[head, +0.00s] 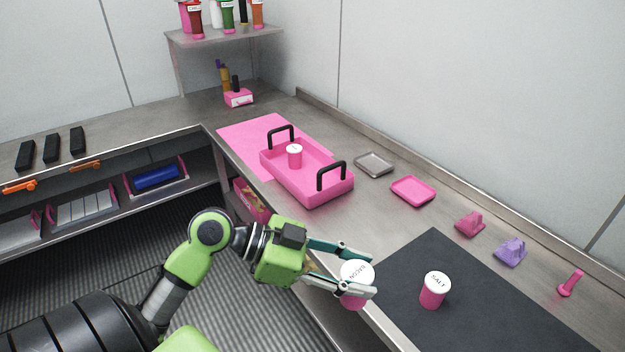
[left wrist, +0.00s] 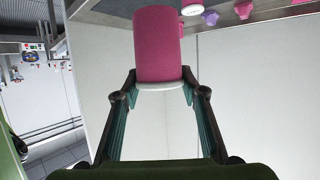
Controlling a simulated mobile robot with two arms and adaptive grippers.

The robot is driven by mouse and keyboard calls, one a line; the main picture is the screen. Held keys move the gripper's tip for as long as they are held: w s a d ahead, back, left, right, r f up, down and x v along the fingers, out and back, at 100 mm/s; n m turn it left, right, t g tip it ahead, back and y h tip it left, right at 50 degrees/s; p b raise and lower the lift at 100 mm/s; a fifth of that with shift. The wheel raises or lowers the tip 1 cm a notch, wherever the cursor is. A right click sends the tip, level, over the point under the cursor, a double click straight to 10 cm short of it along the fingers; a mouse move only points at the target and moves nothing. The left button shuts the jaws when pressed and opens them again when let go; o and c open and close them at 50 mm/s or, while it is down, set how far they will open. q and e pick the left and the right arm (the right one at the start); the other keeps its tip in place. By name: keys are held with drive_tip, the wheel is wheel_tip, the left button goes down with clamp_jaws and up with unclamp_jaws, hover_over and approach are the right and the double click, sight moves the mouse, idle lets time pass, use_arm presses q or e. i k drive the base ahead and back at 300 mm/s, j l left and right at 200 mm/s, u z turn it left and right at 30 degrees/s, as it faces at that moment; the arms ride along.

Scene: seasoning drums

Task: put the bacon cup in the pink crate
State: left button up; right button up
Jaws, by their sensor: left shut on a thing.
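The bacon cup (head: 356,285) is pink with a white lid marked BACON. My left gripper (head: 368,275) is shut on it near the front edge of the counter, close to the dark mat. In the left wrist view the cup (left wrist: 158,45) sits between the fingertips (left wrist: 160,83), its white lid towards me. The pink crate (head: 313,187) stands on the counter further back, with two black handles. It holds a small pink cup with a white lid (head: 294,156). My right gripper is not in view.
A salt cup (head: 434,290) stands on the dark mat (head: 480,315), right of the bacon cup. A grey tray (head: 373,165), a pink tray (head: 413,190) and small pink and purple items line the wall side. A pink mat (head: 240,140) lies under the crate's far end.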

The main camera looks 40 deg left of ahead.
sight(314, 182)
drive_tip(key=j+z, duration=0.15)
drive_tip(key=j, duration=0.35)
drive_tip(key=j+z, duration=0.2)
drive_tip(key=j, duration=0.3)
drive_tip(key=j+z, duration=0.15)
drive_tip(key=j, duration=0.3)
drive_tip(key=j+z, duration=0.2)
drive_tip(key=j, duration=0.3)
drive_tip(key=k+j+z, duration=0.15)
drive_tip(key=j, duration=0.3)
drive_tip(key=k+j+z, duration=0.2)
drive_tip(key=j, duration=0.3)
drive_tip(key=i, duration=0.1)
